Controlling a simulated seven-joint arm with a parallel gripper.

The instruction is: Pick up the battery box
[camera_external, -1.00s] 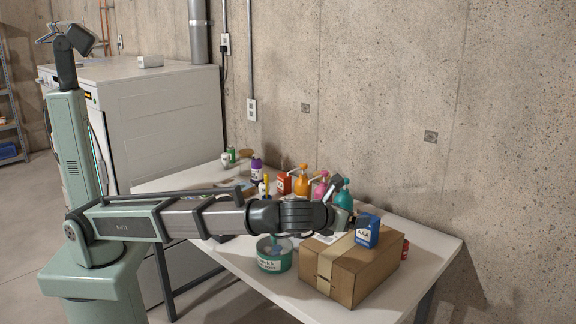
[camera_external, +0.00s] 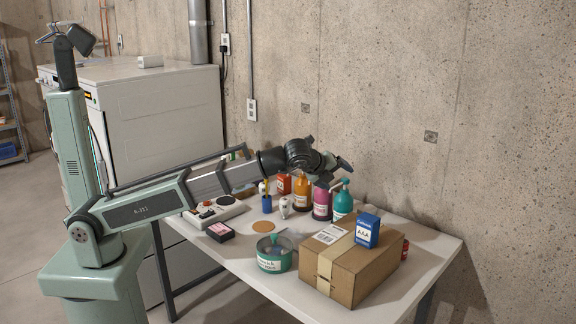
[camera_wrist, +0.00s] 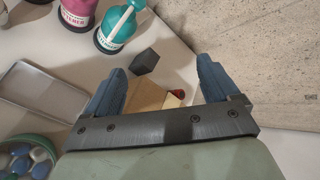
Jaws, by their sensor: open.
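The battery box is a small blue and white carton marked AAA (camera_external: 367,231). It stands upright on top of a taped cardboard box (camera_external: 372,268) at the right of the table. My gripper (camera_external: 338,171) is raised above the teal and pink bottles, up and to the left of the battery box and clear of it. In the wrist view my gripper's two blue-grey fingers (camera_wrist: 160,78) are spread apart with nothing held. Part of the cardboard box (camera_wrist: 147,94) shows between them.
Pump bottles in orange (camera_external: 302,193), pink (camera_external: 321,204) and teal (camera_external: 343,203) stand along the back. A green tin (camera_external: 273,258) sits left of the cardboard box. A dark block (camera_wrist: 145,61) and a grey tray (camera_wrist: 42,88) show in the wrist view. The concrete wall is close behind.

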